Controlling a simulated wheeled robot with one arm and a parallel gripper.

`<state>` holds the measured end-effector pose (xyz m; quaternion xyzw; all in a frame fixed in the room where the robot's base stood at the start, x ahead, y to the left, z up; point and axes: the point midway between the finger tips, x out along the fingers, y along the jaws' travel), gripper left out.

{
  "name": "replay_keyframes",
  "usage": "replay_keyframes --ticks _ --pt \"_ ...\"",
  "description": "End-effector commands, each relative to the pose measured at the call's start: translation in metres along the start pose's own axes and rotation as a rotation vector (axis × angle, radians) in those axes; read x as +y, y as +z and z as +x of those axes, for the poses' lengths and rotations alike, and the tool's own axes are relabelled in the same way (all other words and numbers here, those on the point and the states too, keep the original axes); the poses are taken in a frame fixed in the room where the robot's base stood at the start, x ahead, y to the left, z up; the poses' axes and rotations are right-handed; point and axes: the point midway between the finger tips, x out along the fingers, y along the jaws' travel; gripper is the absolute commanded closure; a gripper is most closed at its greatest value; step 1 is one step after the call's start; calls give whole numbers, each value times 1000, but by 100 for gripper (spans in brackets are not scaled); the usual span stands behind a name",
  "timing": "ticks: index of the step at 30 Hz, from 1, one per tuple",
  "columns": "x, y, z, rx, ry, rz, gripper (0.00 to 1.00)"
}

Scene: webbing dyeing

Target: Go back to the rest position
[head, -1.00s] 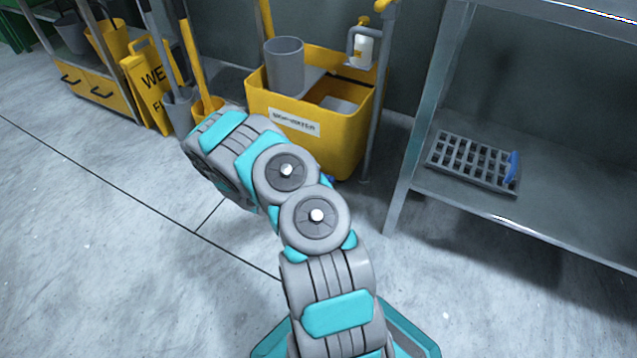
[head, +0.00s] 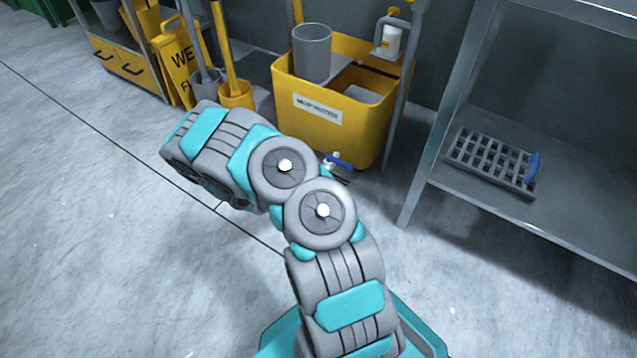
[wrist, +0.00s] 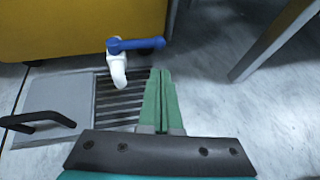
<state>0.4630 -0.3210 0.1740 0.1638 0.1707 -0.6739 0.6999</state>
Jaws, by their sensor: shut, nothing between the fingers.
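In the wrist view my gripper (wrist: 160,100) has its two green fingers together with nothing between them. It hangs over the floor beside a metal drain grate (wrist: 108,88). In the head view the gripper itself is hidden behind my arm. A white valve with a blue handle (wrist: 136,45) stands at the foot of the yellow bin, up and left of the fingertips and apart from them. The blue handle also shows in the head view (head: 340,162), just right of my arm.
The yellow bin (head: 292,125) holds a grey cup (head: 312,55). A metal shelf (head: 590,230) with a grey rack (head: 487,160) stands on the right. A yellow wet-floor sign (head: 178,68) and mop buckets (head: 237,96) stand at the back left. The floor at the left is clear.

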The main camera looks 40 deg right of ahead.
Motion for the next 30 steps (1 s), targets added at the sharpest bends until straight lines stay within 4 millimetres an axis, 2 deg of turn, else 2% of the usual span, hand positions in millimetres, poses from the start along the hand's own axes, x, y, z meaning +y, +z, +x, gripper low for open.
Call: replay_keyframes --ticks 3,9,22,26,30 --pt "-4 1 -20 0 2 -2 100" --pt "-7 1 -41 1 2 2 100" --pt "-10 3 -48 -1 -2 7 100" --pt "-10 27 -55 -21 -18 69 100" --pt "-15 82 -74 -66 -63 223 100"
